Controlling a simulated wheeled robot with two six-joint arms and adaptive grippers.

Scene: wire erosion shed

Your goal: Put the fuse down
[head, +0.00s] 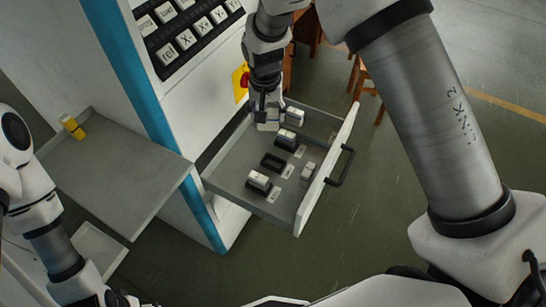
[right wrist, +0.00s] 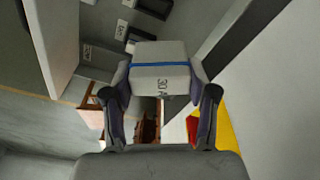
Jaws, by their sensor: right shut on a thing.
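My right gripper (head: 266,117) is over the far-left part of an open drawer (head: 235,192). It is shut on a pale grey fuse (right wrist: 160,72) with a blue stripe and "30 A" lettering, gripped from both sides in the right wrist view. In the head view the fuse (head: 268,126) is small and partly hidden by the fingers. Whether it touches the drawer floor, I cannot tell. In the drawer is an empty-looking black holder (head: 272,162). My left arm is at the lower left; its gripper (head: 118,299) barely shows at the bottom edge.
Other white blocks, some in black holders (head: 259,181), sit in the drawer beside small labels. The drawer's white front has a dark handle (head: 342,166). A machine with a keypad (head: 185,38) stands behind. A grey shelf (head: 115,170) at left holds a yellow object (head: 72,126).

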